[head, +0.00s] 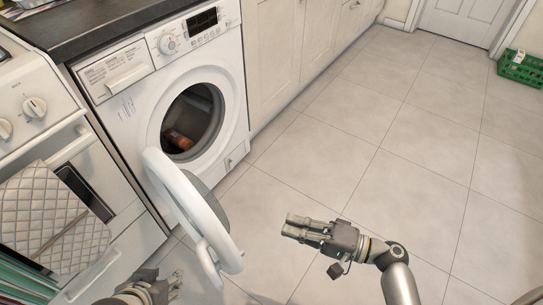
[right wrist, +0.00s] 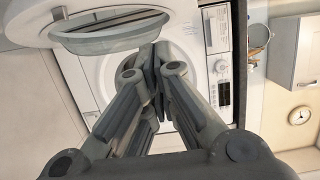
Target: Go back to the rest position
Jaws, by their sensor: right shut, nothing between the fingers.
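My right gripper (head: 292,228) is shut and empty over the tiled floor, to the right of the washer door. Its fingers also meet in the right wrist view (right wrist: 157,62), with the washer behind them. My left gripper (head: 172,284) is low in the head view, below the washer door and near the stove; its opening is too unclear to judge. The white washer (head: 118,108) stands under the counter. Its round door (head: 222,240) is swung wide open. A brownish item (head: 179,139) lies inside the dark drum.
A stove (head: 22,62) with a quilted oven mitt (head: 35,205) stands at the left. White cabinets (head: 275,45) run along the back. A green crate (head: 520,69) sits on the floor at far right. The middle floor (head: 400,140) is clear.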

